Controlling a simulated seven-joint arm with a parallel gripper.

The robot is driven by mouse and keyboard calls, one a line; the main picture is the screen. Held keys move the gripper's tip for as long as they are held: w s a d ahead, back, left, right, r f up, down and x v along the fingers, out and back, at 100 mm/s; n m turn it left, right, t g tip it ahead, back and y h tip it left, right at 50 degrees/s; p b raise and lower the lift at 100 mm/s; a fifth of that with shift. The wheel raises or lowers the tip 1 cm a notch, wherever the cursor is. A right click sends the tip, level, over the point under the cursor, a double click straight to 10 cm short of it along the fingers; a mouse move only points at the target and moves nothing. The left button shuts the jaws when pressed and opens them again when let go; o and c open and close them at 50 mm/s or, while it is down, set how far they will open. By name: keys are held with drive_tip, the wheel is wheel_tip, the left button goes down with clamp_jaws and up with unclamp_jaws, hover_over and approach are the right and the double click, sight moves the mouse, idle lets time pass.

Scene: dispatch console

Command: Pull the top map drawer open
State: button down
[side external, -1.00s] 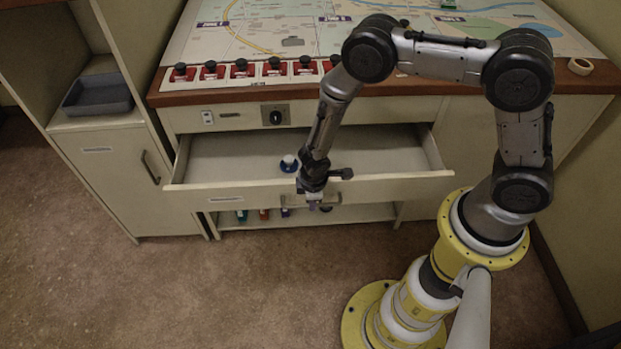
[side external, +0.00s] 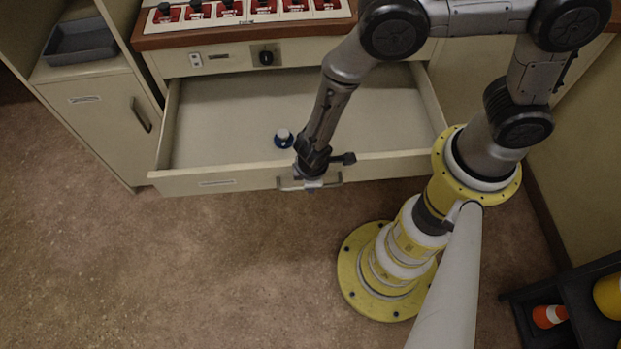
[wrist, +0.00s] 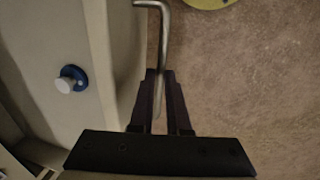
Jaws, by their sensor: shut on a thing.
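The top map drawer (side external: 235,180) is pulled well out from the console, and its inside shows from above. Its bar handle (side external: 333,183) is on the front panel. My gripper (side external: 311,184) is at the handle, shut on it. In the wrist view the metal handle (wrist: 164,45) runs between the two dark fingers of my gripper (wrist: 162,100). The drawer front (wrist: 120,60) lies left of the fingers in that view.
A blue and white round object (side external: 284,138) sits inside the drawer, also in the wrist view (wrist: 70,79). A grey tray (side external: 92,41) rests on the left cabinet (side external: 105,120). A dark rack (side external: 565,290) with an orange cone (side external: 549,316) stands lower right.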

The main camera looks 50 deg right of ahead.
drive_tip(key=c, duration=0.9)
unclamp_jaws()
drive_tip(key=shift+r, duration=0.1)
drive_tip(key=r, duration=0.4)
drive_tip(key=s+a+r, duration=0.1)
drive_tip(key=r, duration=0.4)
drive_tip(key=a+r, duration=0.1)
drive_tip(key=r, duration=0.3)
drive_tip(key=shift+s+r, duration=0.2)
drive_tip(key=shift+s, duration=0.2)
drive_tip(key=shift+d, duration=0.1)
